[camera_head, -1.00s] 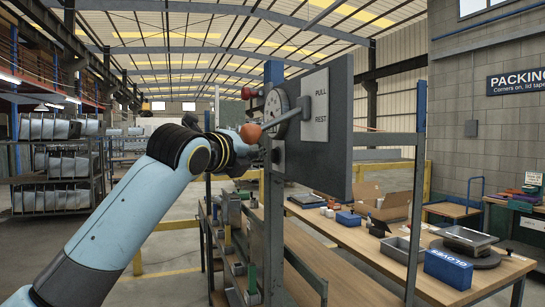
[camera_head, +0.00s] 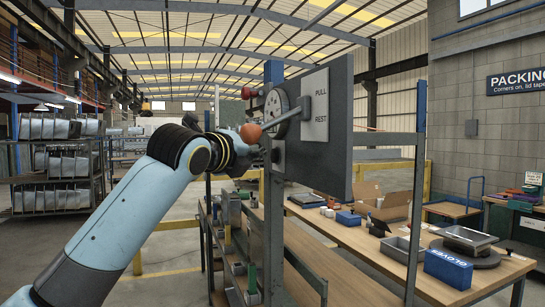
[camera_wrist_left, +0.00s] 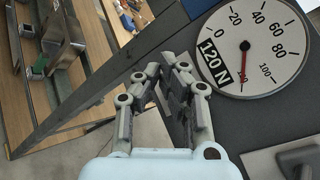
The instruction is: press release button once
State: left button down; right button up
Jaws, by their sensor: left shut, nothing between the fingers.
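A dark upright panel (camera_head: 335,135) carries a round white dial (camera_head: 277,103), which reads "120 N" in the left wrist view (camera_wrist_left: 270,50). A red knob (camera_head: 248,92) sticks out at the panel's upper left. A lever with an orange ball (camera_head: 250,133) crosses in front of the dial. A small dark round part (camera_head: 276,156) sits below the dial; I cannot tell whether it is the release button. My left gripper (camera_wrist_left: 178,85) is shut and empty, close to the panel, beside the dial in the wrist view. My right gripper is out of view.
A white plate (camera_head: 315,107) reads PULL and REST. A wooden bench (camera_head: 335,265) behind holds a blue gloves box (camera_head: 448,268) and grey trays. A metal upright (camera_head: 273,220) stands under the panel. Racks (camera_head: 60,165) stand far left.

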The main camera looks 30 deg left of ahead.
pick_arm(q)
jog(key=shift+w+d+p, duration=0.25)
jog(key=shift+w+p, duration=0.05)
jog(key=shift+p, duration=0.05)
jog(key=shift+w+d+p, duration=0.3)
dwell(0.9)
jog(key=shift+s+a, duration=0.1)
dwell(0.4)
jog(key=shift+s+a+p, duration=0.35)
jog(key=shift+s+a, duration=0.1)
jog(key=shift+s, duration=0.1)
jog(key=s+a+p, duration=0.1)
jog(key=s+a, duration=0.2)
jog(key=shift+s+a, duration=0.1)
jog(key=shift+s, duration=0.3)
